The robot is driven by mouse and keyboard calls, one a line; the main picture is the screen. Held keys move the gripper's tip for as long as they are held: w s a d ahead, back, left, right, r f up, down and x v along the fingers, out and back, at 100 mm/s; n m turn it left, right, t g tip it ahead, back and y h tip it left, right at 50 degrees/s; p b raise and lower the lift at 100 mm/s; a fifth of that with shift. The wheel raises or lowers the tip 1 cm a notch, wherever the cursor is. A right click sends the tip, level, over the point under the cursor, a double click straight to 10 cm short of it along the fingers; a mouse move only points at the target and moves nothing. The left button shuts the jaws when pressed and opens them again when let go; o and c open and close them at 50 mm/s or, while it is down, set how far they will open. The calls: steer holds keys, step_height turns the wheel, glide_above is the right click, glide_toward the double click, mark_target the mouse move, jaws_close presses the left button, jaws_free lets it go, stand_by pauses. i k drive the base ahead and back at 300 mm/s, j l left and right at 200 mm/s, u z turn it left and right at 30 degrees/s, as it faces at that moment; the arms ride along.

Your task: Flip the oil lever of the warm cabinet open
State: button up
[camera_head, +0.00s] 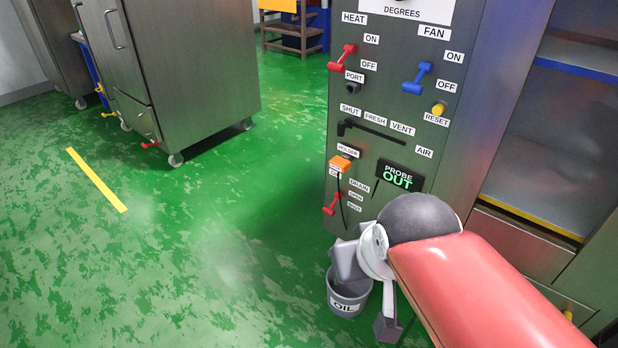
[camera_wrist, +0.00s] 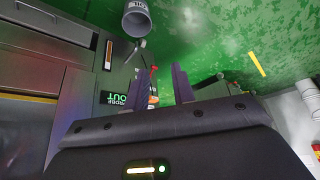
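The warm cabinet's grey panel (camera_head: 390,95) stands right of centre in the head view. A small red lever (camera_head: 332,205) sits low on it, left of the DRAIN, OPEN and SHUT labels; its knob end points down and left, nearer SHUT level. The label above it is partly covered by the orange probe (camera_head: 341,163). The red lever also shows small in the wrist view (camera_wrist: 153,72). My gripper (camera_head: 348,262) is low in front of the panel, below the lever and apart from it. In the wrist view its fingers (camera_wrist: 168,80) appear apart, with nothing held.
A grey bucket marked OIL (camera_head: 345,303) stands on the floor below the lever, partly behind my gripper. The probe's black cable hangs beside the lever. Another steel cabinet on casters (camera_head: 185,70) stands at the left. The green floor between is clear.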

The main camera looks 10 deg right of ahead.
mark_target(328, 211)
steer(key=i+l+u, duration=0.1)
steer(key=u, duration=0.25)
steer(key=i+l+u, duration=0.1)
steer(key=l+u, duration=0.45)
steer(key=u, duration=0.2)
steer(key=i, duration=0.05)
